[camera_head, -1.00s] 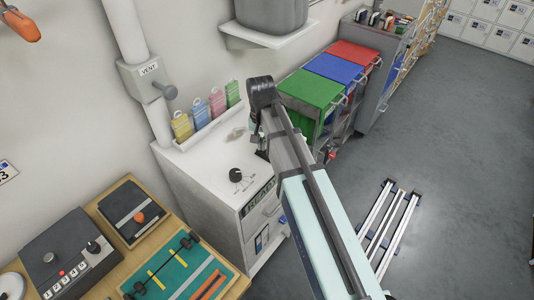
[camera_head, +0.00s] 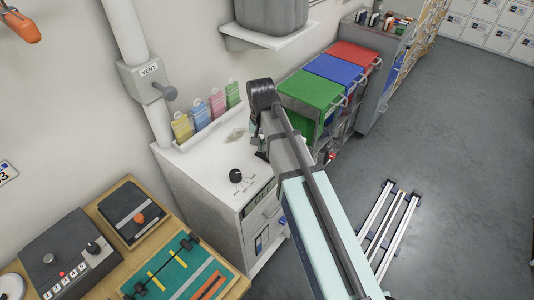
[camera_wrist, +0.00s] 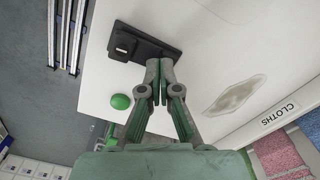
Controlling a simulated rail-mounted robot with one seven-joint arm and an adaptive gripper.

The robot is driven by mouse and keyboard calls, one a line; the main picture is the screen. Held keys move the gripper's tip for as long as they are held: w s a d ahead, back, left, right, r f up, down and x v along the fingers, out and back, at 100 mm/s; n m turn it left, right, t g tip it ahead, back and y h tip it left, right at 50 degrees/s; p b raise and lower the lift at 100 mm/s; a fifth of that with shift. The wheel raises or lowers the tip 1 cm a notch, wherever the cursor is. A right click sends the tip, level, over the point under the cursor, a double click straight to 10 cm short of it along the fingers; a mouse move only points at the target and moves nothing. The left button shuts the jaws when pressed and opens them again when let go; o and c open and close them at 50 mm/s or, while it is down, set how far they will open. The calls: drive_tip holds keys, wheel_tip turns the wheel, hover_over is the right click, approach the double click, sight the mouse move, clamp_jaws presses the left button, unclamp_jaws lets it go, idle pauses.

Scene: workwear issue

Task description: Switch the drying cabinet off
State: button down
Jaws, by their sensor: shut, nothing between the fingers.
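The white cabinet (camera_head: 205,170) stands against the wall, with a black round knob (camera_head: 235,175) and small markings on its top. In the wrist view, its white top (camera_wrist: 215,50) carries a dark plate (camera_wrist: 145,43) with a raised black block at one end, and a round green button (camera_wrist: 121,101). My gripper (camera_wrist: 160,66) is shut and empty, its fingertips over the near edge of the dark plate. I cannot tell whether they touch it. The green button is beside the fingers, apart from them.
Green (camera_head: 312,93), blue and red bins stand beyond my arm. A wooden bench (camera_head: 118,190) with devices is at the left. A vent lever (camera_head: 168,92) projects from the wall pipe.

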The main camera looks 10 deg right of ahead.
drive_tip(key=shift+r+p, duration=2.25)
drive_tip(key=shift+r, duration=1.05)
